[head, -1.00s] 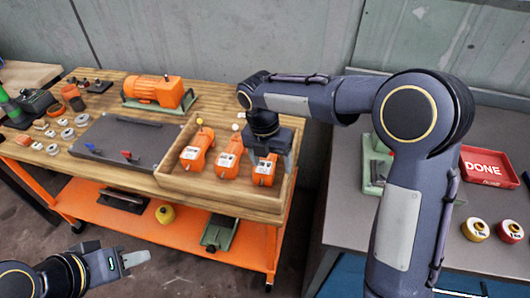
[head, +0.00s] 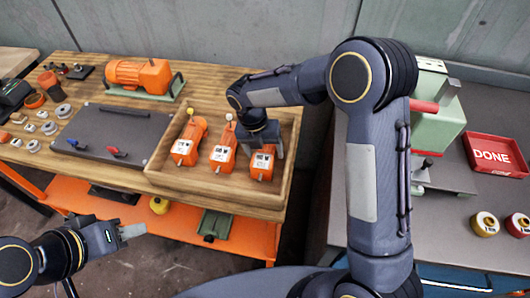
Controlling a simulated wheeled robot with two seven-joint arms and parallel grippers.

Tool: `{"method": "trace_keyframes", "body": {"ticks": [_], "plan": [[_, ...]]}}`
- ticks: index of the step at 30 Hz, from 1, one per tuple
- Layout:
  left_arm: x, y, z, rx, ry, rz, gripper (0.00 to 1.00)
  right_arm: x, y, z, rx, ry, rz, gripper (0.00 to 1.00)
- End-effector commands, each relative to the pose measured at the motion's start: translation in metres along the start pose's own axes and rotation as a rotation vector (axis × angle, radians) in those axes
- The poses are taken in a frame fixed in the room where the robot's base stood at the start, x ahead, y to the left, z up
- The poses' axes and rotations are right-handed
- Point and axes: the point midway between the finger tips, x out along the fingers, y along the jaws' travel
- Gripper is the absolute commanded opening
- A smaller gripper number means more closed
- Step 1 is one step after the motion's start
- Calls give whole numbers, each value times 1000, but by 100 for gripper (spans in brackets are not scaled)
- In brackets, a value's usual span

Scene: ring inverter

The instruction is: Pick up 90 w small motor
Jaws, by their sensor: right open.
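Three orange small motors with white labels lie in a wooden tray (head: 283,187) on the workbench: a left motor (head: 187,142), a middle motor (head: 222,151) and a right motor (head: 262,163). The wattage on the labels is too small to read. My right gripper (head: 262,147) points down over the right motor, its fingers around or just above the motor's upper part. The arm and gripper hide part of that motor. My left gripper (head: 133,231) is low at the left, in front of the bench and away from the motors; its finger gap is not clear.
A large orange motor (head: 139,75) on a green base stands behind a dark panel (head: 110,132) with red and blue handles. Rings and small parts lie at the left. A green machine (head: 437,122) and a red DONE tray (head: 494,155) are on the grey right table.

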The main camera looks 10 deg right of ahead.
Motion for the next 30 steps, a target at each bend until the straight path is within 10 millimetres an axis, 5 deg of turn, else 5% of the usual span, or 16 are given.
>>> {"method": "trace_keyframes", "body": {"ticks": [8,25,30], "plan": [[0,0,0,0,0,0,36,4,0,0,1,-1,1,73],[0,0,0,0,0,0,36,4,0,0,1,-1,2,0],[0,0,0,0,0,0,36,2,0,1,2,-4,4,0]]}}
